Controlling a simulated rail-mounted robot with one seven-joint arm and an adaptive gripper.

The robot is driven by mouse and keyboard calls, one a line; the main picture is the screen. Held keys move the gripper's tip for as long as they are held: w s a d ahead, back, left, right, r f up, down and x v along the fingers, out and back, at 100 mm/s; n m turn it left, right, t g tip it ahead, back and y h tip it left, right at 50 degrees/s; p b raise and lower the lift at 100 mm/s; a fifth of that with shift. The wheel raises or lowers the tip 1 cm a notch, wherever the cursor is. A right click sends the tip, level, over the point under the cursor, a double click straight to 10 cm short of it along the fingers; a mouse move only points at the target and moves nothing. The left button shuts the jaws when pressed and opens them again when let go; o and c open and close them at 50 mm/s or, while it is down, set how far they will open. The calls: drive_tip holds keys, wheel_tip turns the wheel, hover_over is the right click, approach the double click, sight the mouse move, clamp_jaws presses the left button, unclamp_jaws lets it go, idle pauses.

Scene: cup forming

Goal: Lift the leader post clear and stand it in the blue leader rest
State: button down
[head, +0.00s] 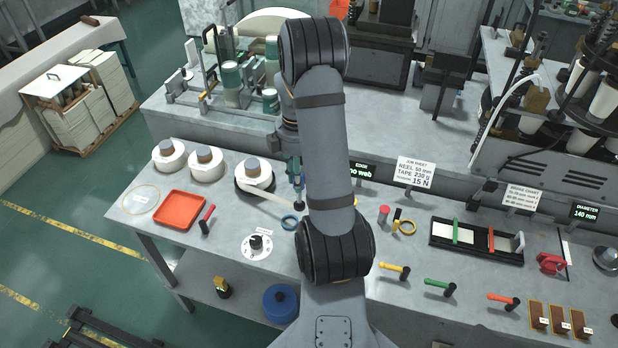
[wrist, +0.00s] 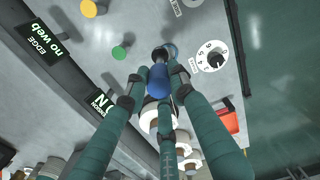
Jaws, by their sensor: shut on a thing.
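My gripper (wrist: 160,88) has teal fingers with dark tips, closed around the leader post, a slim post with a blue body (wrist: 158,82) and a dark end. In the head view the dark lower end of the post (head: 299,204) shows just left of my arm, roughly upright. The blue leader rest, a small ring (head: 289,222), lies on the bench just below and left of that end; it also shows in the wrist view (wrist: 171,47), partly behind the post. White tape (head: 268,200) runs from the nearest reel toward the post. Whether the post touches the bench I cannot tell.
Several white reels (head: 206,164) stand to the left, with a red tray (head: 180,209) and a red-handled tool (head: 207,219) in front. A white numbered dial (head: 256,246) lies left of the ring. My arm hides the bench behind it.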

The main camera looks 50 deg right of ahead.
wheel_tip(320, 180, down, 6)
drive_tip(key=w+a+b, duration=0.2)
drive_tip(key=b, duration=0.3)
drive_tip(key=shift+w+f, duration=0.15)
drive_tip(key=shift+f, duration=0.05)
drive_tip(key=shift+f+b, duration=1.05)
drive_tip(key=shift+b, duration=0.1)
idle(1.8)
drive_tip(key=c, duration=1.4)
unclamp_jaws()
drive_tip(key=o, duration=0.3)
drive_tip(key=shift+o, duration=1)
drive_tip(key=shift+r, duration=0.1)
